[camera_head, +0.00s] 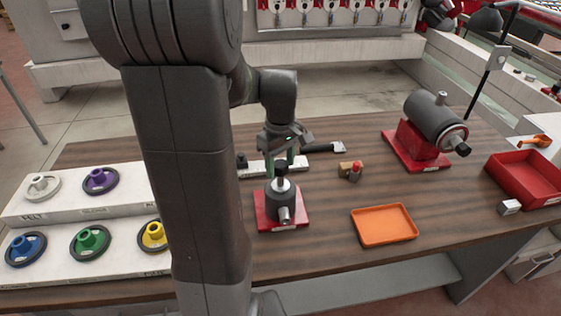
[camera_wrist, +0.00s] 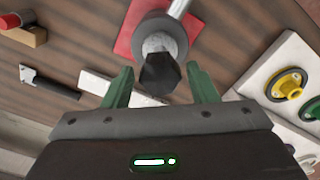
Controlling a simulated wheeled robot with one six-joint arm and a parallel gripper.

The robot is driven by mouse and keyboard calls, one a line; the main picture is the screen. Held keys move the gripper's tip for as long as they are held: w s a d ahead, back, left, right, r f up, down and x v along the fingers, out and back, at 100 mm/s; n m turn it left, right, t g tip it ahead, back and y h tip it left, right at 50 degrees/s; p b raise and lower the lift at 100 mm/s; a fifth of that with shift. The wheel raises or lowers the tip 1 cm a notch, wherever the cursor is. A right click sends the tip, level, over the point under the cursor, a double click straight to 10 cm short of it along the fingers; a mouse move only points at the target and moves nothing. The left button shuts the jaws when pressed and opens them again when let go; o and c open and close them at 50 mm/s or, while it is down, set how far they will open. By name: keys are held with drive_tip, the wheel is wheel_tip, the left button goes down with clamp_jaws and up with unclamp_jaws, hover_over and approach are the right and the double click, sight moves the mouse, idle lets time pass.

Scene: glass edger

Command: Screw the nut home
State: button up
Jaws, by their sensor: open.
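A black hex nut (camera_head: 281,167) sits on top of an upright threaded stud (camera_head: 282,184) on a dark round fixture (camera_head: 280,203) with a red base (camera_head: 266,223). In the wrist view the nut (camera_wrist: 160,72) is dark and six-sided, with part of the pale stud (camera_wrist: 158,43) showing behind it. My gripper (camera_wrist: 159,82) is open, its green fingers on either side of the nut with gaps on both sides. In the head view my gripper (camera_head: 285,155) is at the nut, partly covering it. How far the nut is down the stud is unclear.
An orange tray (camera_head: 384,225) and a small tan block with a red top (camera_head: 351,170) are right of the fixture. A grey cylinder on a red stand (camera_head: 431,125) and a red bin (camera_head: 528,178) are farther right. White racks with coloured wheels (camera_head: 90,241) stand left.

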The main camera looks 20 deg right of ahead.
drive_tip(key=c, duration=0.9)
drive_tip(key=m, duration=1.2)
drive_tip(key=shift+p, duration=0.3)
drive_tip(key=m, duration=0.4)
drive_tip(key=shift+m, duration=0.3)
drive_tip(key=m, duration=0.7)
drive_tip(key=shift+f, duration=0.1)
drive_tip(key=m, duration=0.4)
